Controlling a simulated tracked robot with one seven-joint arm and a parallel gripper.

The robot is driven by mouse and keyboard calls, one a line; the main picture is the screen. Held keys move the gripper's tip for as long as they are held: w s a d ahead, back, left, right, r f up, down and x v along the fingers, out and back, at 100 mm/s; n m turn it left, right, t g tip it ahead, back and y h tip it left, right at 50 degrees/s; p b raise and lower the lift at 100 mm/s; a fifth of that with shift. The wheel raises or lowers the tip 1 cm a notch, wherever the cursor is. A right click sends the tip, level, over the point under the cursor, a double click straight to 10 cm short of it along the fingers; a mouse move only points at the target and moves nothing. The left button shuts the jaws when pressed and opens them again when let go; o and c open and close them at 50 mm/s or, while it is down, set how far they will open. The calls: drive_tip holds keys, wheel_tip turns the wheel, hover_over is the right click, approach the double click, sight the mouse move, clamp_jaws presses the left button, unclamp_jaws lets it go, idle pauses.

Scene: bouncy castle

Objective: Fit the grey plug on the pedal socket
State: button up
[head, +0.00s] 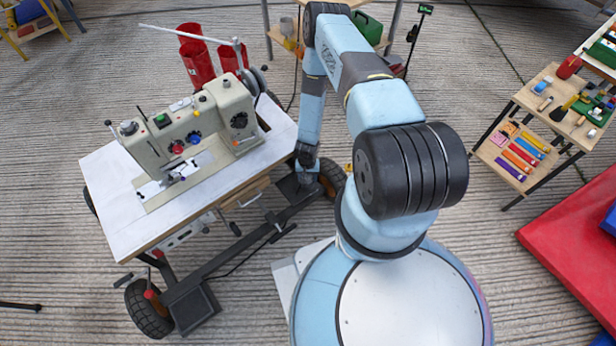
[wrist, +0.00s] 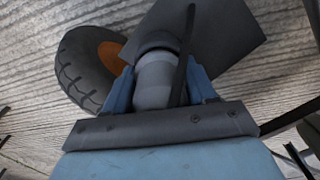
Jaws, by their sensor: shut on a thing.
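My gripper (wrist: 158,88) shows in the wrist view, with its two blue fingers closed on the sides of a grey cylindrical plug (wrist: 153,82). A darker round part lies at the plug's far end; I cannot tell whether it belongs to the plug or the socket. A flat dark plate (wrist: 232,28) lies behind it. A thin dark strip (wrist: 184,62) runs past the plug's right side. In the head view my gripper (head: 307,184) is low beside the sewing cart's right end, and the plug is not clear there. I cannot make out the pedal socket for certain.
The sewing machine (head: 195,125) stands on a white-topped cart (head: 115,215) with a dark frame. A cart wheel (head: 332,178) is close to my gripper and shows in the wrist view (wrist: 85,75). A tool table (head: 545,120) and red mat (head: 570,235) are at right.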

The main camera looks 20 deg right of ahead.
drive_tip(key=shift+r, duration=1.55)
idle(5.5)
drive_tip(key=shift+f, duration=0.4)
idle(0.6)
